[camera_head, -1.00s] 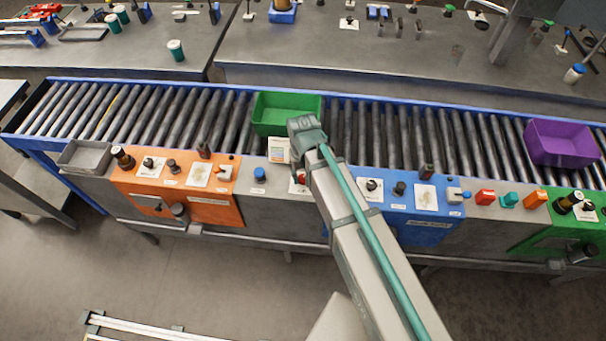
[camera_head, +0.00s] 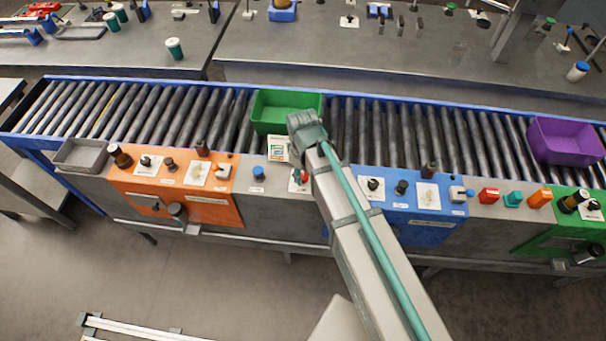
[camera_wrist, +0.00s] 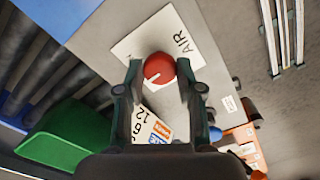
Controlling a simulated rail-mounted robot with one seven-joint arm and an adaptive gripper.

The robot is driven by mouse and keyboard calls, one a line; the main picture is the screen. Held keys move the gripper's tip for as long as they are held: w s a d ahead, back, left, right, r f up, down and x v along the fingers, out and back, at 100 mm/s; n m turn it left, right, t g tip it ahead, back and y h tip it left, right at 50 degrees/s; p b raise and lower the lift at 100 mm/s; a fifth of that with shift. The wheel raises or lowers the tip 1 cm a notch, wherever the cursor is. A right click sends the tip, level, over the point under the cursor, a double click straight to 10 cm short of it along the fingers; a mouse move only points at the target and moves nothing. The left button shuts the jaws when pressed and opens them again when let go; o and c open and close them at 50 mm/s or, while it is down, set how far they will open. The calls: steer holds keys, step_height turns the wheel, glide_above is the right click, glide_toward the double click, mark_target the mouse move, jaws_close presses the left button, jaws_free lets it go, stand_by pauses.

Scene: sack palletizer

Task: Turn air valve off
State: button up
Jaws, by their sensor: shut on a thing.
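The air valve is a round red knob (camera_wrist: 159,69) with a white pointer line, on a white plate (camera_wrist: 133,42) marked "AIR" in the wrist view. In the head view the red knob (camera_head: 302,176) shows in part beside my arm, on the grey panel between the orange and blue panels. My gripper (camera_wrist: 157,76) has its two fingers on either side of the knob, shut on it. The fingertips hide the knob's sides. In the head view my arm hides the fingers.
A green bin (camera_head: 287,111) stands on the roller conveyor behind the panel, close to my wrist. A printed card (camera_head: 278,149) lies beside the plate. A blue button (camera_head: 258,172) is to the left. A purple bin (camera_head: 564,141) stands far right.

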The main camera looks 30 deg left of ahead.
mark_target(303, 176)
steer(key=n+b, duration=0.1)
steer(key=n, duration=0.4)
steer(key=shift+n, duration=0.3)
steer(key=n, duration=0.5)
steer(key=shift+b, duration=0.35)
steer(key=o, duration=1.1)
steer(key=shift+o, duration=0.2)
steer(key=shift+r, duration=0.1)
step_height(303, 176, up, 12)
